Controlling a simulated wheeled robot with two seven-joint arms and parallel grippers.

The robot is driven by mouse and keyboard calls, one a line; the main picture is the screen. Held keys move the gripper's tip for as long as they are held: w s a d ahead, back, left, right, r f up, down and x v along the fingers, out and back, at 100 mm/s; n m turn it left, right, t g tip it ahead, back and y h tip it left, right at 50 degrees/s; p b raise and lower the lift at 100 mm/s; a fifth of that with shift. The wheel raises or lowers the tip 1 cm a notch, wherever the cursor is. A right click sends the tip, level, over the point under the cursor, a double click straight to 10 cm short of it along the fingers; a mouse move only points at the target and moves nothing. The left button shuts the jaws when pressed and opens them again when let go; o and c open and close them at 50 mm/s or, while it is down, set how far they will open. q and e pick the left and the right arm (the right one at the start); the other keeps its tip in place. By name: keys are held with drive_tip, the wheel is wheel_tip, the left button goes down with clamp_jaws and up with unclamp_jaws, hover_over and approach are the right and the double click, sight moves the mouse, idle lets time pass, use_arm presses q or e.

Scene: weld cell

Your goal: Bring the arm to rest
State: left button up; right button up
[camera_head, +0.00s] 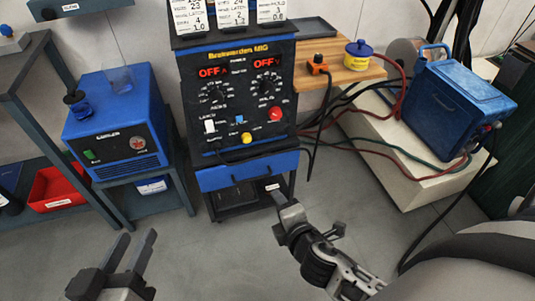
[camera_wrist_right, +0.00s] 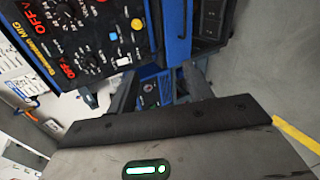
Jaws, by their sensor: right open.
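My right gripper (camera_head: 309,212) is in front of the welding machine (camera_head: 238,120), at its lower right, above the grey floor. Its jaws are open and nothing shows between them. In the right wrist view the gripper's two dark fingers (camera_wrist_right: 158,88) stand apart, with the machine's panel (camera_wrist_right: 85,40) at the upper left behind them. My left gripper (camera_head: 125,252) is low at the left in the head view, its two fingers apart and empty, over the floor. Both grippers are clear of the machine as far as I can see. The machine's two red displays read OFF.
A blue cooler (camera_head: 118,125) stands on a stand at the left, near a red bin (camera_head: 62,187). A wooden shelf (camera_head: 340,68) holds an orange item and a blue-yellow tub (camera_head: 358,55). A blue case (camera_head: 460,95) sits on a pale bench, with cables across it. The floor (camera_head: 200,250) between is clear.

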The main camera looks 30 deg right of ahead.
use_arm(q)
drive_tip(key=s+a+f+g+y+p, duration=0.2)
drive_tip(key=a+f, duration=0.4)
drive_tip(key=f, duration=0.6)
drive_tip(key=shift+s+a+f+g+y+p, duration=0.2)
drive_tip(key=shift+g+y+p, duration=0.25)
drive_tip(key=shift+y, duration=0.65)
use_arm(e)
drive_tip(key=s+a+r+m+g+y, duration=0.1)
drive_tip(key=s+a+r+m+y, duration=0.4)
drive_tip(key=m, duration=1)
drive_tip(key=shift+s+a+r+m+g, duration=0.35)
drive_tip(key=shift+s+a, duration=0.45)
drive_tip(key=shift+a, duration=0.3)
drive_tip(key=shift+f, duration=0.15)
